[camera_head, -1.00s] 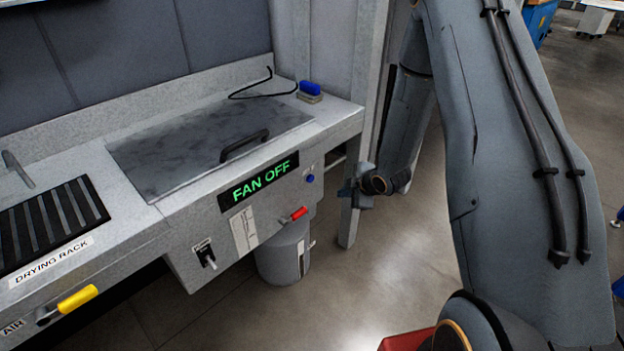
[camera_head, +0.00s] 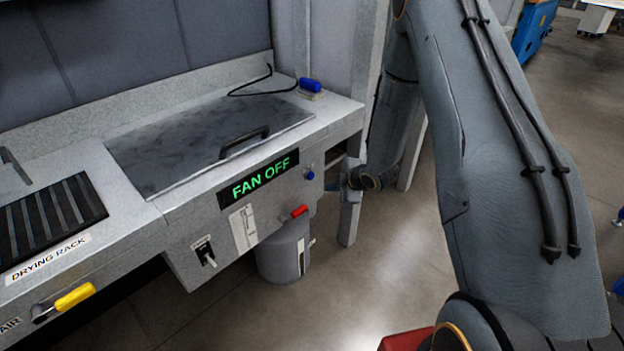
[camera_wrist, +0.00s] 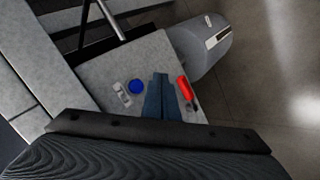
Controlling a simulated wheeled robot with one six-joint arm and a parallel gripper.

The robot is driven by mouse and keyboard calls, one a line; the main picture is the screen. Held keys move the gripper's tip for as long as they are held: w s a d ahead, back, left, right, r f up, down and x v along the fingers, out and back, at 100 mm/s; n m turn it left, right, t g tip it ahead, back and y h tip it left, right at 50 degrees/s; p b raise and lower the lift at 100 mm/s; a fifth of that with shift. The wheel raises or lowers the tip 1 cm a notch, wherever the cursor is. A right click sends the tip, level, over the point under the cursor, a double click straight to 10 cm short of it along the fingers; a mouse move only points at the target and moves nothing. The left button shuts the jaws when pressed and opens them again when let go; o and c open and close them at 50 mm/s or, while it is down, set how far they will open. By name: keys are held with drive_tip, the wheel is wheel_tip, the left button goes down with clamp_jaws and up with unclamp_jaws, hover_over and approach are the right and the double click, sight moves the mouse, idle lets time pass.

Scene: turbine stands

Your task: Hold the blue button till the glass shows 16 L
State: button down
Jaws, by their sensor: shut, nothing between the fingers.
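The blue button (camera_head: 310,175) is on the front panel of the grey bench, near its right end. It also shows in the wrist view (camera_wrist: 136,86), just left of my fingertips. My gripper (camera_wrist: 160,76) is shut and empty, its fingers between the blue button and the red-handled lever (camera_wrist: 185,89). In the head view my gripper (camera_head: 338,182) is right of the button and apart from it. A grey tank (camera_head: 283,254) under the bench bears a narrow pale strip (camera_head: 301,262). I cannot tell whether this is the glass, and no litre reading is legible.
The red lever (camera_head: 299,211) sticks out below the button. A display (camera_head: 259,179) reads FAN OFF, with a toggle switch (camera_head: 207,257) below it. A yellow handle (camera_head: 75,297) is at the left.

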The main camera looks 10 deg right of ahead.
sight(311, 176)
drive_tip(key=shift+w+a+b, duration=0.25)
drive_tip(key=shift+w+a, duration=0.45)
drive_tip(key=shift+w, duration=0.25)
drive_tip(key=shift+w+a+b, duration=0.25)
drive_tip(key=shift+w+a, duration=0.4)
drive_tip(key=shift+w, duration=0.3)
idle(0.7)
drive_tip(key=shift+w+a, duration=0.25)
drive_tip(key=shift+w, duration=0.05)
drive_tip(key=shift+w+a, duration=0.25)
drive_tip(key=shift+w, duration=0.15)
idle(4.7)
